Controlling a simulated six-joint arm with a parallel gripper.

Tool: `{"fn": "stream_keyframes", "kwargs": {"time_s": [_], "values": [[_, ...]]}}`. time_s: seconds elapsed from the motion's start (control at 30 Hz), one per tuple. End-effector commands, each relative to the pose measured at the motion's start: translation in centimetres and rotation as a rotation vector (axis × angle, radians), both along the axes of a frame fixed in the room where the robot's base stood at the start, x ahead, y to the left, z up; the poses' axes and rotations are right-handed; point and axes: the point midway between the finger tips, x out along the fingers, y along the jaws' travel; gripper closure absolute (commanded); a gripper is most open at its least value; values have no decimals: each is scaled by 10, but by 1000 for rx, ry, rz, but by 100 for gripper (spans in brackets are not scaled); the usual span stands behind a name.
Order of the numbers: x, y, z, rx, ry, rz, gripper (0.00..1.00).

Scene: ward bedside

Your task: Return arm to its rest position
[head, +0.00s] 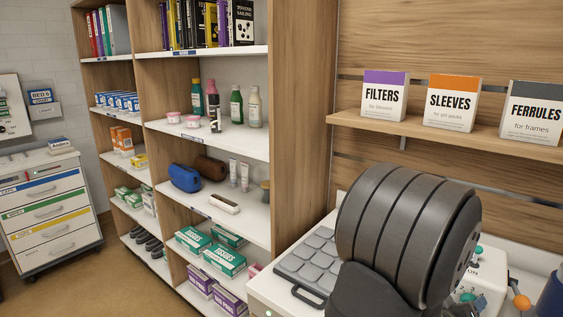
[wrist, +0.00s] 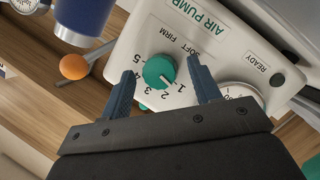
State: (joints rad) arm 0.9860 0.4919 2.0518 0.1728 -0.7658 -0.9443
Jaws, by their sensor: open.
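In the wrist view my gripper (wrist: 162,92) is open, its two dark blue fingers apart with nothing held between them. The fingertips are on either side of a green dial (wrist: 159,71) on a white air pump (wrist: 150,42). The dial has a scale of numbers around it and the words SOFT and FIRM. I cannot tell whether the fingers touch the dial. In the head view the pump (head: 487,268) is partly hidden behind my dark grey arm, which fills the lower right. My gripper is hidden in that view.
In the wrist view a blue cylinder (wrist: 82,22) and an orange ball (wrist: 74,67) are beside the pump, with a gauge (wrist: 241,92) on its right. In the head view a grey padded panel (head: 308,257) lies left of my arm, below a shelf of boxes (head: 452,103). Stocked shelves (head: 215,137) stand left.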

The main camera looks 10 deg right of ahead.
Motion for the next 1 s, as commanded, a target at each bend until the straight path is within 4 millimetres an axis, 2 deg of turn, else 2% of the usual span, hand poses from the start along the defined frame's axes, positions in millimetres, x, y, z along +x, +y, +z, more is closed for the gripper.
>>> {"fn": "stream_keyframes", "kwargs": {"time_s": [0.23,0.37,1.0], "values": [[-1,3,1,0,0,0,43],[-6,13,3,1,0,1,43],[-51,103,26,-2,-1,1,43]]}}
